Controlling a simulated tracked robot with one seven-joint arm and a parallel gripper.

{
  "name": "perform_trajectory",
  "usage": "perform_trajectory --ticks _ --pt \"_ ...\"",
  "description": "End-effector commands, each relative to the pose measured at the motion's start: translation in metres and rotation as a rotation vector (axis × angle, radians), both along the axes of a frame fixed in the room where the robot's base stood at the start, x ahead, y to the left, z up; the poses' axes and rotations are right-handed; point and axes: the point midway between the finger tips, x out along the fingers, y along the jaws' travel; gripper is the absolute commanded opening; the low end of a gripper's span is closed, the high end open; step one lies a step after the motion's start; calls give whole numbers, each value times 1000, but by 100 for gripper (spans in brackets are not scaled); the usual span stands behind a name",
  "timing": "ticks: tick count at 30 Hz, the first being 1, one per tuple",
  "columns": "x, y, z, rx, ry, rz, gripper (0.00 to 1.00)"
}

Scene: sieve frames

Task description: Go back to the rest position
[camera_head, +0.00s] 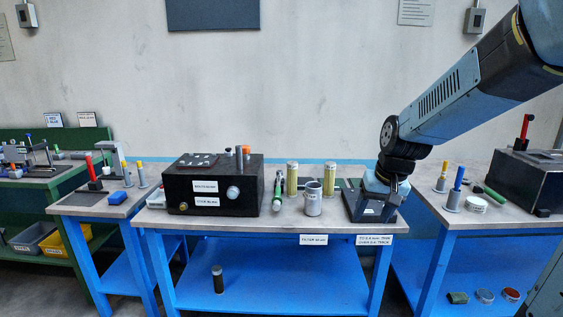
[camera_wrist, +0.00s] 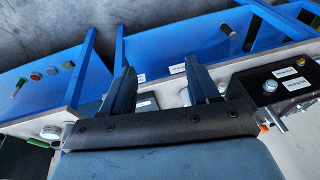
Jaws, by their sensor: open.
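My gripper (camera_head: 388,195) is at the end of my arm, which reaches in from the upper right in the head view. It hangs low over a dark tray (camera_head: 360,214) at the right end of the middle blue table (camera_head: 270,225). In the wrist view my gripper (camera_wrist: 160,90) shows two dark fingers spread apart, with nothing seen between them but the table edge and a white label (camera_wrist: 177,69). The gripper hides part of the dark tray in the head view, and I cannot tell whether it touches the tray.
A grey cup (camera_head: 313,199) and yellowish cylinders (camera_head: 292,180) stand left of my gripper. A black box (camera_head: 213,188) sits further left. Another blue table (camera_head: 470,213) at the right holds a white round container (camera_head: 475,204) and a dark box (camera_head: 525,180). A dark cylinder (camera_head: 218,279) stands on the lower shelf.

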Motion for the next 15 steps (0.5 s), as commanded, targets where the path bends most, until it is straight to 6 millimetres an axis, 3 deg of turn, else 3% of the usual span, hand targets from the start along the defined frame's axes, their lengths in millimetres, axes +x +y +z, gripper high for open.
perform_trajectory --ticks 6,15 --pt "-44 -7 38 7 -68 17 60" --pt "-107 -13 74 -39 -161 33 60"
